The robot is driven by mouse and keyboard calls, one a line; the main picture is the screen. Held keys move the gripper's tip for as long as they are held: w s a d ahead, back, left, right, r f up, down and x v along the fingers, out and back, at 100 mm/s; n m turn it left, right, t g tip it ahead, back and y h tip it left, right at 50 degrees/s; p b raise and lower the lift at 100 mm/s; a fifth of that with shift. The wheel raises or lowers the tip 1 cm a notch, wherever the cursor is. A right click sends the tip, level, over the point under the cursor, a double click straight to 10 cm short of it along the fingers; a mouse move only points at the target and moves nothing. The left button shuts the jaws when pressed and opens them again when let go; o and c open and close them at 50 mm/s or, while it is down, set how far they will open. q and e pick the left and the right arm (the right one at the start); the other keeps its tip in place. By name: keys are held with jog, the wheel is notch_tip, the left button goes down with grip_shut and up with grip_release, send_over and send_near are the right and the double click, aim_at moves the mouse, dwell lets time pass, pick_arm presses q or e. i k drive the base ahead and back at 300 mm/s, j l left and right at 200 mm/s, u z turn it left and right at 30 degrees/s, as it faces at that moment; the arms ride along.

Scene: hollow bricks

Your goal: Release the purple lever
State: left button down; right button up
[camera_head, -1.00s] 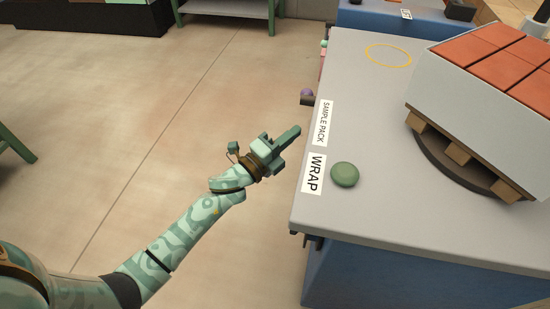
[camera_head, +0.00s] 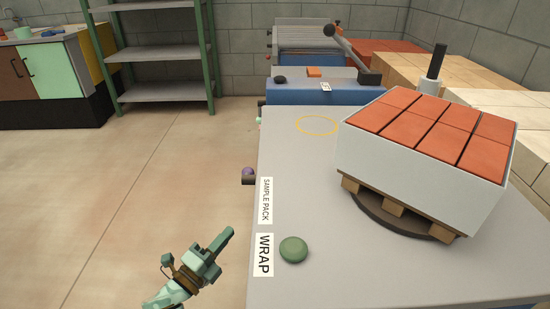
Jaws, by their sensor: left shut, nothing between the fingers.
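The purple lever knob (camera_head: 248,172) sticks out from the left side of the grey-topped table, level with the SAMPLE PACK label (camera_head: 266,200). It is small, and its bracket shows dark beneath it. My left gripper (camera_head: 225,236) is shut and empty. It is in the air left of the table, below and left of the knob in the picture and apart from it. My right gripper is not in view.
The table (camera_head: 285,190) bears a green button (camera_head: 293,250) by the WRAP label (camera_head: 265,255). A wrapped pack of red bricks (camera_head: 430,130) stands on a pallet and dark turntable. Open floor (camera_head: 150,180) lies left; green shelving (camera_head: 165,85) stands behind.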

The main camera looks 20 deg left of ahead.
aim_at(249, 178)
jog(key=k+j, duration=0.25)
jog(key=k, duration=0.2)
jog(key=k+j, duration=0.25)
jog(key=k, duration=0.25)
